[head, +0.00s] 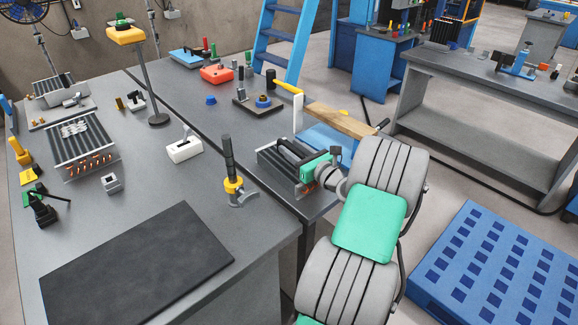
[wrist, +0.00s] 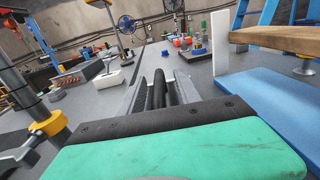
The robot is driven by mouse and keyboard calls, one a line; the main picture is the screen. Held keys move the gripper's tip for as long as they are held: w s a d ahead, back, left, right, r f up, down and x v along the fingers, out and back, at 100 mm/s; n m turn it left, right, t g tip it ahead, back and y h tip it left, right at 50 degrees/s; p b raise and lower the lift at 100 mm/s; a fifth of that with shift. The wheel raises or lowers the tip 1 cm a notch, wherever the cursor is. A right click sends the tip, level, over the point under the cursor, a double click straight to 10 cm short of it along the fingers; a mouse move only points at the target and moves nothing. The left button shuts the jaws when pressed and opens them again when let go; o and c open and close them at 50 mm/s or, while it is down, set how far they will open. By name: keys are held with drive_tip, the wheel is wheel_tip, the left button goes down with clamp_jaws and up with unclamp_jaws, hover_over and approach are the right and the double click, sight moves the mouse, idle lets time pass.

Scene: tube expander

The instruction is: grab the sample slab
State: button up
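No label marks the sample slab, so I cannot tell which flat piece it is. My gripper (head: 287,150) is low over a dark finned block (head: 273,167), left of and below the board.
A black mat (head: 140,265) lies at the bench front. A yellow-collared post (head: 232,185) stands left of my gripper. A white switch box (head: 185,149) and a second finned block (head: 82,146) are farther left. A blue slotted pallet (head: 500,265) is on the floor right.

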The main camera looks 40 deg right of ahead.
drive_tip(key=shift+w, duration=0.35)
drive_tip(key=shift+a, duration=0.1)
clamp_jaws()
idle(1.0)
drive_tip(key=shift+r, duration=0.15)
